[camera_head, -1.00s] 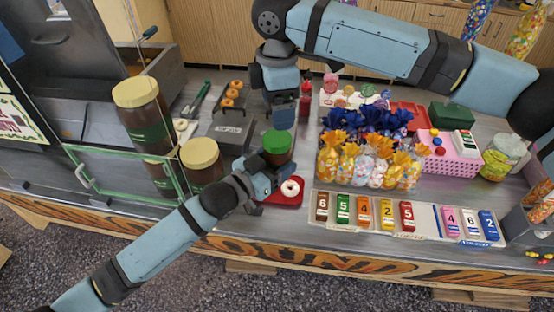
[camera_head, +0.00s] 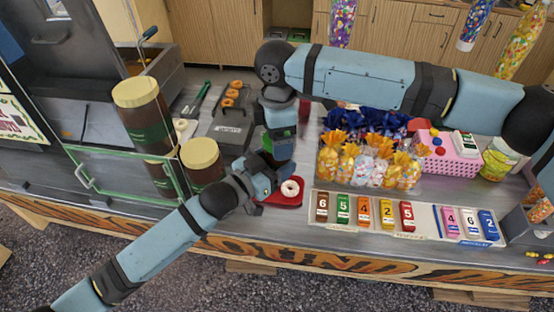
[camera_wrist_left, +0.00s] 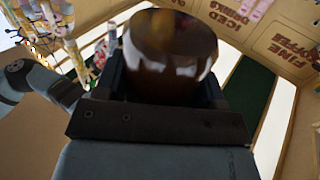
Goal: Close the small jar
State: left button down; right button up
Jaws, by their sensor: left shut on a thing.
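The small jar is dark brown and shows in the left wrist view (camera_wrist_left: 170,60), between the fingers of my left gripper (camera_wrist_left: 165,88). In the head view my left gripper (camera_head: 264,170) holds it above the counter, beside a red tray. My right gripper (camera_head: 280,142) is right over the jar there and hides most of it. A patch of the green lid (camera_head: 284,132) shows around the right gripper. Whether the lid sits fully down cannot be seen, nor can the right fingertips be made out.
The red tray (camera_head: 287,203) bears a white-iced doughnut. Two large brown jars with cream lids (camera_head: 199,153) (camera_head: 137,92) stand to the left. Wrapped sweet bags (camera_head: 372,165) and a row of number tags (camera_head: 364,213) lie close on the right.

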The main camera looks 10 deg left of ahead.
jog(key=c, duration=0.9)
jog(key=shift+c, duration=0.2)
jog(key=o, duration=1.1)
jog(key=shift+r, duration=0.1)
notch_tip(320, 180, up, 12)
jog(key=shift+f, duration=0.1)
